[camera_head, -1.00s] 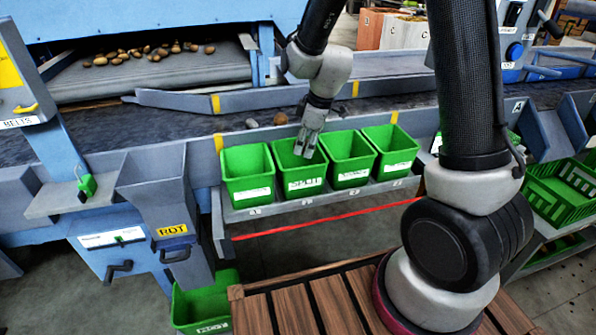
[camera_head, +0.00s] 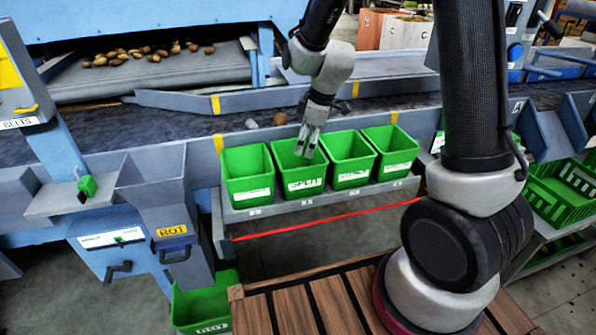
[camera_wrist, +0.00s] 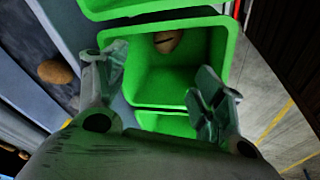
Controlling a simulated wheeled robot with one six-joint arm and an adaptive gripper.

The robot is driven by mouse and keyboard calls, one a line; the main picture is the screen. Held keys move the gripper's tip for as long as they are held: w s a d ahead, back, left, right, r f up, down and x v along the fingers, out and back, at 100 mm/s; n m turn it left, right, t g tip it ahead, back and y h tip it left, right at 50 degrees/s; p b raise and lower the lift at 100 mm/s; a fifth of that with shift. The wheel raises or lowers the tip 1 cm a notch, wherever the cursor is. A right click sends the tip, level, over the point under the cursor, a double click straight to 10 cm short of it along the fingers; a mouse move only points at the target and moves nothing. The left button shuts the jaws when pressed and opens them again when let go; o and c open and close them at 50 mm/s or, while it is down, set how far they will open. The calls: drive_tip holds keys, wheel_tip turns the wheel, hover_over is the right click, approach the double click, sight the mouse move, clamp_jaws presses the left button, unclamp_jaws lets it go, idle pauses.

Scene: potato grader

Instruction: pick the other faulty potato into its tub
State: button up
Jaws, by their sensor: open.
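My gripper (camera_head: 307,145) is over the second green tub from the left (camera_head: 303,186). Its fingers are spread with nothing between them, as the wrist view also shows (camera_wrist: 160,82). A brown potato with a dark line across it (camera_wrist: 168,41) lies inside this tub (camera_wrist: 222,45), apart from the fingers. A brown potato (camera_head: 280,119) lies on the dark belt behind the tubs, and a greyer lump (camera_head: 251,124) lies to its left. One brown potato on the belt also shows in the wrist view (camera_wrist: 55,72).
The other green tubs (camera_head: 247,189) (camera_head: 351,178) (camera_head: 392,168) stand beside it on a grey shelf (camera_head: 330,200). A chute marked ROT (camera_head: 160,205) is at left, above a low green bin (camera_head: 205,318). Several potatoes lie on the upper conveyor (camera_head: 200,68).

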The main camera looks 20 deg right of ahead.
drive_tip(key=v, duration=1)
drive_tip(key=shift+r, duration=0.25)
drive_tip(key=shift+s, duration=0.15)
drive_tip(key=s+d+r+m, duration=0.3)
drive_tip(key=s+d+m, duration=0.1)
drive_tip(key=s, duration=0.3)
drive_tip(key=s+d+r+m+t+h, duration=0.1)
drive_tip(key=s+d+r+m, duration=0.2)
drive_tip(key=s, duration=0.5)
drive_tip(key=s+d+r+m, duration=0.3)
drive_tip(key=s+d+m, duration=0.2)
drive_tip(key=s, duration=0.3)
drive_tip(key=shift+s+d+m+t+h, duration=0.2)
drive_tip(key=shift+d+m+t+h, duration=0.15)
drive_tip(key=shift+m+t+h, duration=0.05)
